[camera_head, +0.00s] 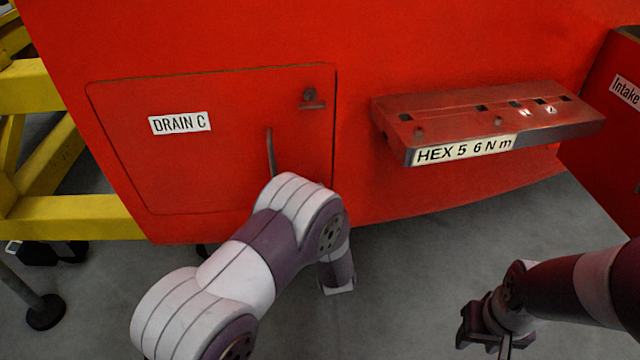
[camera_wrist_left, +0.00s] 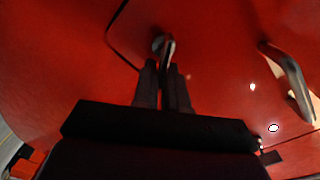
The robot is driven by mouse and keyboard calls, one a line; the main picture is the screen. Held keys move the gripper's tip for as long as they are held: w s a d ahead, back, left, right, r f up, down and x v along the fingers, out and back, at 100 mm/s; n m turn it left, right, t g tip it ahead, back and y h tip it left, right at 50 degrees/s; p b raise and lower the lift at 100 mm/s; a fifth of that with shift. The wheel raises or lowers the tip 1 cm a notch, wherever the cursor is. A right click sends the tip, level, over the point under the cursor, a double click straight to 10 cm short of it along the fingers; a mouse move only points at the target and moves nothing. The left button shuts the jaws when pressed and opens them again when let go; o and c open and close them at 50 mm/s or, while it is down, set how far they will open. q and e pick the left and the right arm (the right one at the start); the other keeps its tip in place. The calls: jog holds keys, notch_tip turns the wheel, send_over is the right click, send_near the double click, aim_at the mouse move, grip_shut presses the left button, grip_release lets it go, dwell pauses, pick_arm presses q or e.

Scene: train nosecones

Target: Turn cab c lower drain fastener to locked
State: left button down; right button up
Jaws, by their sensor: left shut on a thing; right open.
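The drain panel (camera_head: 200,170), labelled DRAIN C, is closed flush in the red nosecone. Its upper fastener (camera_head: 309,94) is a dark round piece near the top right corner, with a short bar mark below it. The panel's lower right corner is hidden behind my left arm in the head view. In the left wrist view my left gripper (camera_wrist_left: 163,72) is shut on a small metal piece (camera_wrist_left: 164,44) at the red surface, by the panel seam's corner. It appears to be the lower drain fastener; its turn position is unclear. My right gripper (camera_head: 485,330) is open, low at the right.
A bent metal handle (camera_head: 270,152) stands out from the panel and shows right of my fingers in the wrist view (camera_wrist_left: 288,78). A red ledge (camera_head: 470,108) marked HEX 5 6 N m juts out at the right. Yellow framing (camera_head: 75,217) stands left.

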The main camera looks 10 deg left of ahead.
pick_arm(q)
jog(key=m, duration=0.1)
jog(key=m+p, duration=0.2)
jog(key=shift+d+f+m, duration=0.1)
jog(key=shift+f+m, duration=0.15)
jog(key=shift+m, duration=0.05)
jog(key=shift+f+m+p, duration=0.2)
jog(key=shift+m+p, duration=0.35)
jog(key=shift+m, duration=0.2)
jog(key=shift+f+m+p, duration=0.2)
jog(key=shift+m+p, duration=0.3)
jog(key=shift+m, duration=0.25)
jog(key=c, duration=1.3)
grip_release()
jog(key=shift+w, duration=0.1)
jog(key=shift+o, duration=0.2)
jog(key=shift+d, duration=0.1)
jog(key=p+v, duration=0.2)
jog(key=v, duration=1)
jog(key=shift+s, duration=0.35)
